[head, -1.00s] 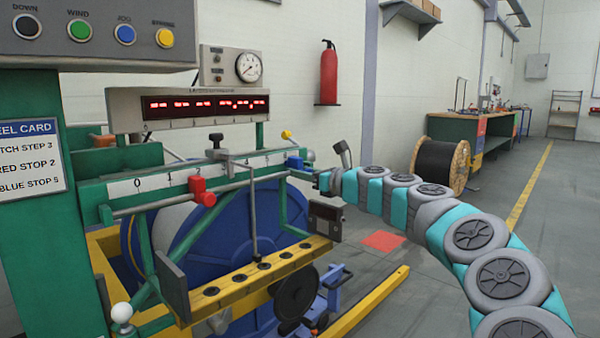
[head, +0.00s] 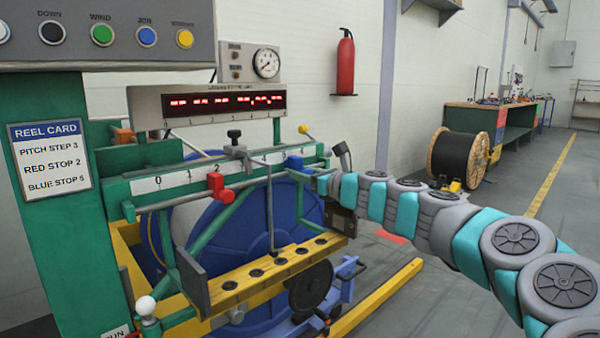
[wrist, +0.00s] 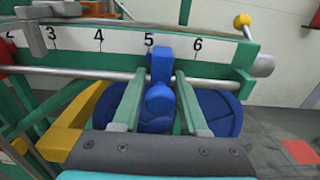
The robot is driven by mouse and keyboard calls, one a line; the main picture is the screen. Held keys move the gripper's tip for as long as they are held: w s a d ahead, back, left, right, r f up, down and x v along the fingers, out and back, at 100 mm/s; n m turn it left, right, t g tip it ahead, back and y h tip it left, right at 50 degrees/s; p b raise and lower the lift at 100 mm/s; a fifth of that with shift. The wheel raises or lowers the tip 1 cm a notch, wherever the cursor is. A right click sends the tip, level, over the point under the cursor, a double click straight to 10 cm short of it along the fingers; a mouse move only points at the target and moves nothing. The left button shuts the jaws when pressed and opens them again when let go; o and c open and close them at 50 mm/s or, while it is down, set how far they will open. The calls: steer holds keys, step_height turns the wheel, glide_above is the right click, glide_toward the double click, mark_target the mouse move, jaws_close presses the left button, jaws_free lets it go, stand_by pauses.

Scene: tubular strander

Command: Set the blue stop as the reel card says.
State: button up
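The reel card (head: 50,160) reads pitch step 3, red stop 2, blue stop 5. The blue stop (head: 294,162) sits on the rail near the right end of the white scale (head: 150,184). In the wrist view, the blue stop (wrist: 160,68) stands just below and slightly right of the numeral 5. My gripper (wrist: 160,80) has one finger on each side of the blue stop's lower knob, with narrow gaps visible, so it looks open around it. In the head view, my gripper (head: 314,183) is at the blue stop, its fingers hard to make out. The red stop (head: 219,187) is near 2.
A grey slider with a black knob (head: 234,134) and hanging rod stands between the stops. A yellow-knobbed lever (head: 303,129) rises behind the blue stop. The yellow bar with several holes (head: 270,272) lies below. Open floor is to the right.

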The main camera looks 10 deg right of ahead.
steer(key=shift+o, duration=1.3)
steer(key=v, duration=0.8)
steer(key=shift+a, duration=0.1)
steer(key=s+a+f+n+g+y, duration=0.1)
steer(key=s+a+f+n+g, duration=0.2)
steer(key=s+a+n+g, duration=0.75)
steer(key=s+a+f+n+h+p, duration=0.1)
steer(key=s+a+f+n+h, duration=0.1)
steer(key=s+f+n, duration=0.5)
steer(key=s+a+f+n+h, duration=0.2)
steer(key=s+f+n, duration=0.25)
steer(key=s, duration=0.45)
steer(key=s+d+f+n+g+h, duration=0.3)
steer(key=s+d+f, duration=0.3)
steer(key=s+d, duration=0.2)
steer(key=s+d+f+n+g+h+p, duration=0.1)
steer(key=s+d+f+n+g+h, duration=0.2)
steer(key=s+d+f, duration=0.4)
steer(key=s+d+h, duration=0.1)
steer(key=s, duration=0.4)
steer(key=shift+s+d+n+h, duration=0.25)
steer(key=shift+s+n+h, duration=0.05)
steer(key=shift+n, duration=0.1)
